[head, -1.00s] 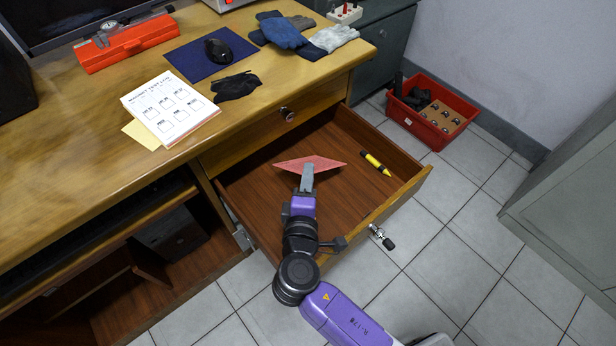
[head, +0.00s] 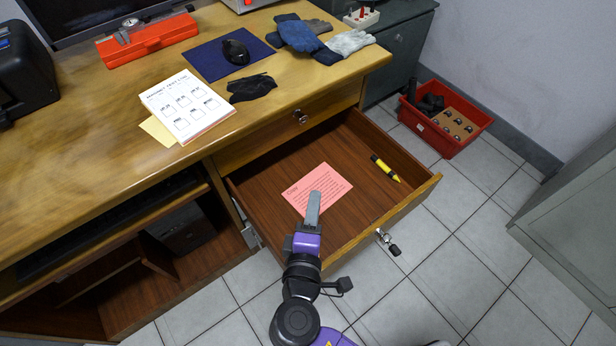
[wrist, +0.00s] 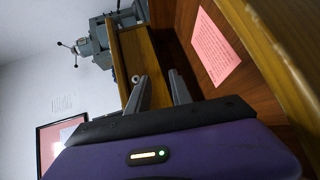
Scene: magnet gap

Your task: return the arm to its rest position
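My gripper (head: 315,197) is over the front part of the open drawer (head: 405,211). In the wrist view my gripper (wrist: 160,82) shows two grey fingers apart with nothing between them. A pink card (head: 317,186) with printed lines lies flat on the drawer floor, and the gripper covers part of its lower edge in the head view. The card also shows in the wrist view (wrist: 215,50), to the right of the fingers and apart from them.
A yellow marker (head: 384,167) lies in the drawer's right part. Keys (head: 388,242) hang at the drawer front. The desk (head: 80,135) holds a paper pad (head: 187,105), mouse (head: 235,51) and gloves (head: 300,33). A red bin (head: 440,140) stands on the floor.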

